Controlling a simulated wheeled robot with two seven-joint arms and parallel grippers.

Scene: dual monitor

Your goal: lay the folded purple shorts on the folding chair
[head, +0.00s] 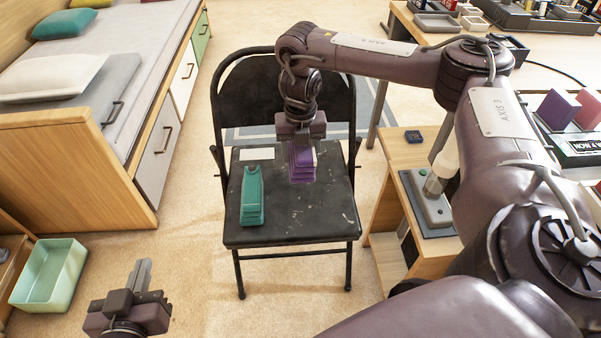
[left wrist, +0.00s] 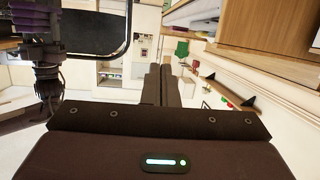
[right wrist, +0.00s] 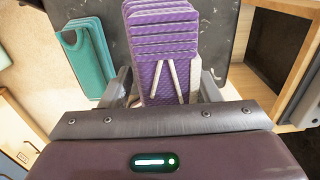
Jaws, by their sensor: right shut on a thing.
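The folded purple shorts (head: 302,165) hang below my right gripper (head: 302,142), over the right-centre of the folding chair's black seat (head: 290,228). I cannot tell whether they touch the seat. In the right wrist view the purple shorts (right wrist: 160,45) are a ribbed stack with white cords, between the two fingers. My right gripper is shut on them. My left gripper (head: 140,270) is low at the left front, away from the chair. Its fingers lie together in the left wrist view (left wrist: 157,80), with nothing between them.
A folded teal garment (head: 252,197) lies on the seat's left part, with a white card (head: 257,154) behind it. A wooden side table (head: 405,155) stands right of the chair. A bed (head: 90,140) and a mint bin (head: 50,273) are at left. Open floor lies before the chair.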

